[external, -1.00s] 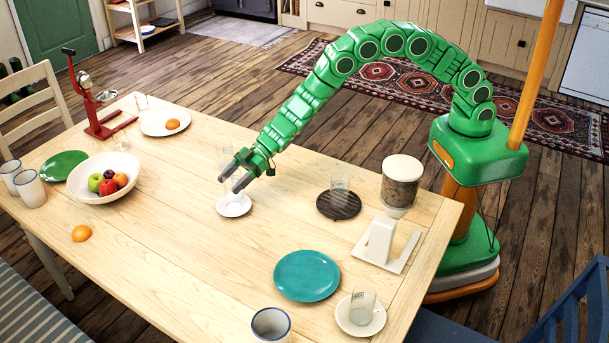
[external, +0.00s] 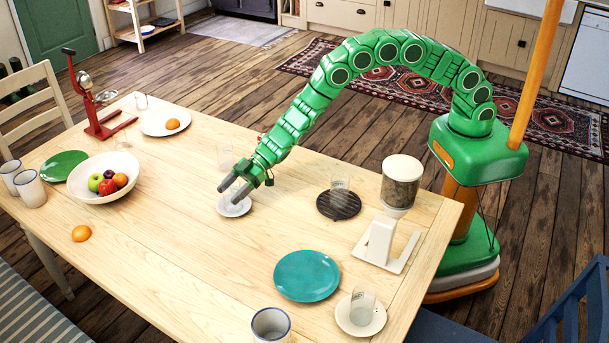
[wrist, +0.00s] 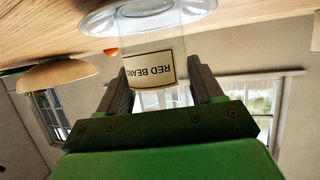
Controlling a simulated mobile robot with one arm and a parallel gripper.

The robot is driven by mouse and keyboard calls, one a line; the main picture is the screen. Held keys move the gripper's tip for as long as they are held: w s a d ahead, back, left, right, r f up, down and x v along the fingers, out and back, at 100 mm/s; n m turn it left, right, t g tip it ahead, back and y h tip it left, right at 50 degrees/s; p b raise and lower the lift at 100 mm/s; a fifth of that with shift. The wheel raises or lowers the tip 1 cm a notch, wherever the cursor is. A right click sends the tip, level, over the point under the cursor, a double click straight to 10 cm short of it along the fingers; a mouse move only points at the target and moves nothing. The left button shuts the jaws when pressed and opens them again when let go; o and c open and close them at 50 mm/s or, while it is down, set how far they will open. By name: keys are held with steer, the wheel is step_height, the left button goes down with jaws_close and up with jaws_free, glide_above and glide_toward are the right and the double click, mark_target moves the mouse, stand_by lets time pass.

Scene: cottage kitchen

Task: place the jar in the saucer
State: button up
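The jar (wrist: 150,52) is clear glass with a cream label reading "RED BEANS". In the wrist view it is upside down between the two dark fingers of my gripper (wrist: 160,85), which is shut on its sides. In the external view my gripper (external: 234,193) is low over the white saucer (external: 236,211), and the fingers hide much of the jar. The saucer's rim (wrist: 205,10) shows at the top of the wrist view. The jar's base lies over the saucer's middle; whether it touches cannot be told.
A fruit bowl (external: 78,190) is to the left. A dark round mat (external: 325,207) with a glass, a teal plate (external: 307,276) and a grinder (external: 400,185) are to the right. The table's front middle is clear.

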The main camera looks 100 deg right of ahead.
steer(key=o, duration=0.4)
steer(key=shift+o, duration=0.2)
steer(key=shift+r, duration=0.15)
